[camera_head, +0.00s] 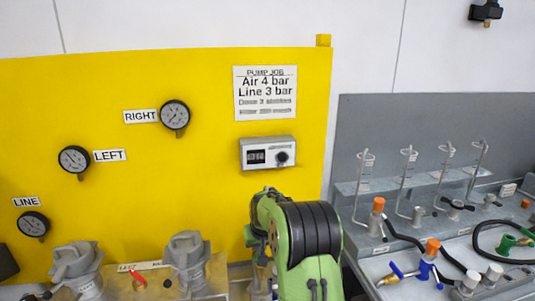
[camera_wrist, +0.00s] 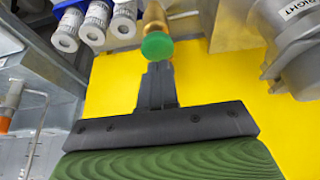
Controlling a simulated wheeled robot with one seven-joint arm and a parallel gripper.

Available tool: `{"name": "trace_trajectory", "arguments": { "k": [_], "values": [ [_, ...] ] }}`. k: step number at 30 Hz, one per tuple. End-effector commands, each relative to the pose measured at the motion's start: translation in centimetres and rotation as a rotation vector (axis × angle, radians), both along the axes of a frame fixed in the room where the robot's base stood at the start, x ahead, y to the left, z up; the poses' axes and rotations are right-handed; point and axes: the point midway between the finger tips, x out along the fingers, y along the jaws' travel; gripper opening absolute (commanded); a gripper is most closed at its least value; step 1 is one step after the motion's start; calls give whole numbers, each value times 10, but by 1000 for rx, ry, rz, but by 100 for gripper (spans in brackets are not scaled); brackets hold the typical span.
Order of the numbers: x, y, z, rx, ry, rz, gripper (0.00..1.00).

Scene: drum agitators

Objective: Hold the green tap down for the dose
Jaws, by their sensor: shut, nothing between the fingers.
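In the wrist view a round green knob (camera_wrist: 157,45) sits on the end of a brass stem (camera_wrist: 154,16), which looks like the green tap. My gripper (camera_wrist: 158,72) is shut and empty, its fingers pointing at the green knob. The fingertips are right at the knob's near edge; I cannot tell whether they touch it or press it. In the head view my green and black arm hides the gripper and this tap. A card headed PUMP JOB (camera_head: 265,93) reads Air 4 bar, Line 3 bar; its lower lines are too small to read surely.
Gauges labelled RIGHT (camera_head: 175,115), LEFT (camera_head: 73,159) and LINE (camera_head: 33,224) and a white box with a display (camera_head: 267,154) are on the yellow panel. A red lever (camera_head: 138,279) is below. White-capped cylinders (camera_wrist: 95,22) stand left of the knob, a metal pump body (camera_wrist: 301,57) right.

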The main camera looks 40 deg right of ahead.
Motion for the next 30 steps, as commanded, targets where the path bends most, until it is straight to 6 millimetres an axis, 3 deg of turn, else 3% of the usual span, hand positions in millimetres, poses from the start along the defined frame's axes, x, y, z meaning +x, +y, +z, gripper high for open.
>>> {"name": "trace_trajectory", "arguments": {
  "k": [18,30],
  "values": [
    [0,0,-27,1,2,0,0],
    [-1,0,-25,2,5,0,0]
  ]
}}
